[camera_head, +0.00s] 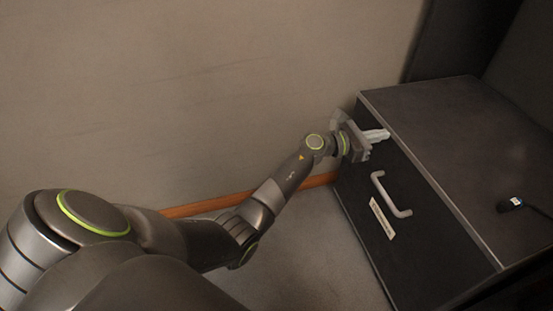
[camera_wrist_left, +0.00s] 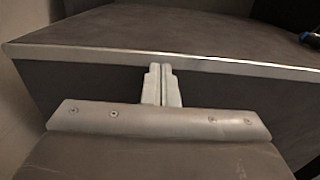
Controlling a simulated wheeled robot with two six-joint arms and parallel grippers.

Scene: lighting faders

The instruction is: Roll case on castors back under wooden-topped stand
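The case (camera_head: 455,135) is a large dark box with pale metal edging. It stands at the right of the head view, with a grey bar handle (camera_head: 391,196) and a pale label (camera_head: 382,219) on its front face. My left gripper (camera_head: 380,134) is at the upper left of that face, near the top edge. In the left wrist view its two pale fingers (camera_wrist_left: 162,86) are together with nothing between them, pointing at the case's front (camera_wrist_left: 80,88); I cannot tell if they touch it. No castors and no wooden top show. My right gripper is out of view.
A black cable with a connector (camera_head: 512,203) lies on the case's top. A plain wall (camera_head: 200,90) with an orange-brown skirting board (camera_head: 195,207) runs along the left. Dark upright panels (camera_head: 455,40) stand behind the case. The grey floor (camera_head: 310,250) in front is bare.

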